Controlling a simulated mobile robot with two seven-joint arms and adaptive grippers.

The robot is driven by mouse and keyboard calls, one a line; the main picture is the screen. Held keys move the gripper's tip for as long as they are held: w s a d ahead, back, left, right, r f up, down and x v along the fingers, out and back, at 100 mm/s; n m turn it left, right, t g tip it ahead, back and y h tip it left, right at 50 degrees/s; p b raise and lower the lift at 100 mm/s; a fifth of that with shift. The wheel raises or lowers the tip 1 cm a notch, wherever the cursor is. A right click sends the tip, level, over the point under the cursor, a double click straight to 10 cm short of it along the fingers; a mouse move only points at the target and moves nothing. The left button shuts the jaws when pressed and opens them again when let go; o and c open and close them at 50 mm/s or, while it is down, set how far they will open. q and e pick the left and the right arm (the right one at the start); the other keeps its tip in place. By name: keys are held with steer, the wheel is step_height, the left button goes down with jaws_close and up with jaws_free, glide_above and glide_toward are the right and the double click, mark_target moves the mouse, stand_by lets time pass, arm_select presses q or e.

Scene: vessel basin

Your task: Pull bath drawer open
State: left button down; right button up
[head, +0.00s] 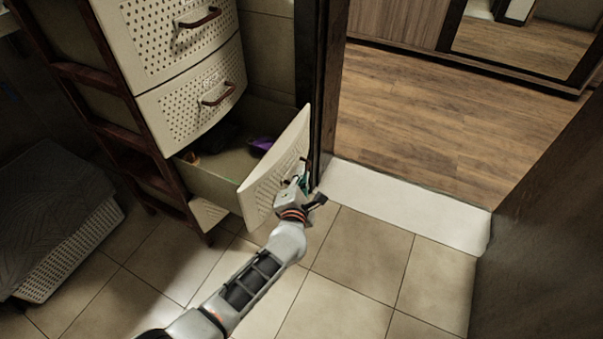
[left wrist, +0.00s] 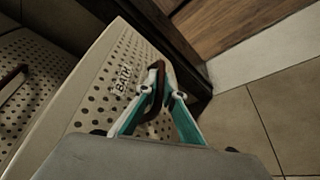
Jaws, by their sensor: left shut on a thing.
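The bath drawer (head: 272,172) is a cream, perforated drawer, third from the top in the visible stack, and it stands well open. Its front shows the word "BATH" in the left wrist view (left wrist: 92,95). My left gripper (head: 302,181) is at the drawer front, shut on the dark brown handle (left wrist: 152,92). In the left wrist view its two teal-and-white fingers (left wrist: 157,88) close around the handle. Most of the handle is hidden by the gripper in the head view. My right gripper is not in view.
Two closed drawers (head: 190,103) with brown handles sit above. Dark and purple items (head: 262,144) lie inside the open drawer. A dark door frame (head: 318,105) stands close beside the drawer front. A laundry basket (head: 75,252) is at left. Tiled floor (head: 345,285) in front is clear.

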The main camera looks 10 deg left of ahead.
arm_select(q)
steer(key=d, duration=0.1)
steer(key=s+d, duration=0.1)
steer(key=d, duration=0.2)
steer(key=shift+s+f, duration=0.1)
steer(key=shift+s, duration=0.2)
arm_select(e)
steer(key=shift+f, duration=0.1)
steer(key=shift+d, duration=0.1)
arm_select(q)
steer(key=c, duration=2.2)
jaws_free()
steer(key=shift+o, duration=0.2)
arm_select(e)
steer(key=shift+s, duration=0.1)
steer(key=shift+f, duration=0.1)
